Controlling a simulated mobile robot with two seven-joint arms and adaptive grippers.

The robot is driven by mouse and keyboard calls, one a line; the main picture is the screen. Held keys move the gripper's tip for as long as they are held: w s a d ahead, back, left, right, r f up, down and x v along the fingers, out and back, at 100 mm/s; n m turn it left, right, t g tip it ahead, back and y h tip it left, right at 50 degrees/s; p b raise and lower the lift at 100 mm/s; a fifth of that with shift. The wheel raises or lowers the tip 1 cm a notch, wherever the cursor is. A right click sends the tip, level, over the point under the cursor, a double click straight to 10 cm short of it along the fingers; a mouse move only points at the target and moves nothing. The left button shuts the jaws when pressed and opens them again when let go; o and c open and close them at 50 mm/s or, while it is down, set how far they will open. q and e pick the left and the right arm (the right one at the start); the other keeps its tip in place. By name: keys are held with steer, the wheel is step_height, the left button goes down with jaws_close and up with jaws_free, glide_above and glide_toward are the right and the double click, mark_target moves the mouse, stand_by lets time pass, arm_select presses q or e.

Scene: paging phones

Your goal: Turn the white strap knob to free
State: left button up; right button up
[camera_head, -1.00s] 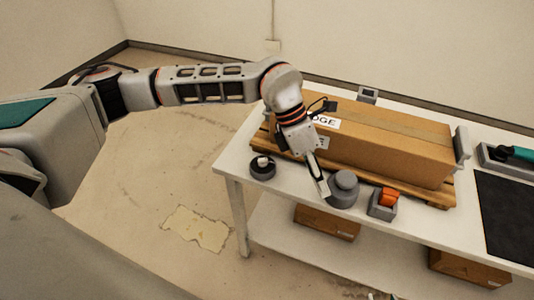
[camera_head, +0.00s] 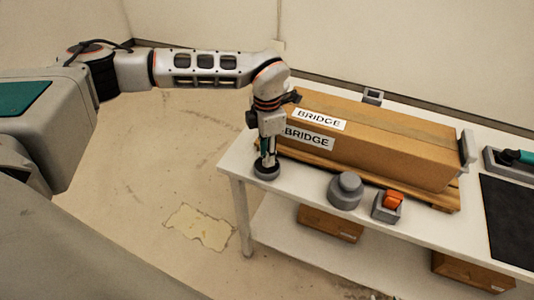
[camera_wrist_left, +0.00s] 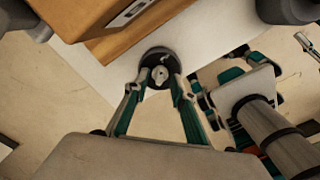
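The white strap knob (camera_wrist_left: 160,74) sits on a dark round base (camera_wrist_left: 158,56) near the table's front-left corner. In the head view the base (camera_head: 266,172) shows under my left gripper (camera_head: 266,163), and the knob itself is hidden. My left gripper (camera_wrist_left: 158,86) points down over the knob in the wrist view. Its two fingers are apart, one on each side of the knob, with a visible gap. I cannot tell whether either finger touches it.
A large cardboard box (camera_head: 385,144) labelled BRIDGE lies on a wooden pallet (camera_head: 436,196) behind the knob. A grey round knob (camera_head: 345,190) and an orange switch (camera_head: 393,200) stand to the right along the front edge. A black mat (camera_head: 508,220) lies farther right.

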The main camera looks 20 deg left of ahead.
arm_select(q)
steer(key=shift+f, duration=0.3)
jaws_close()
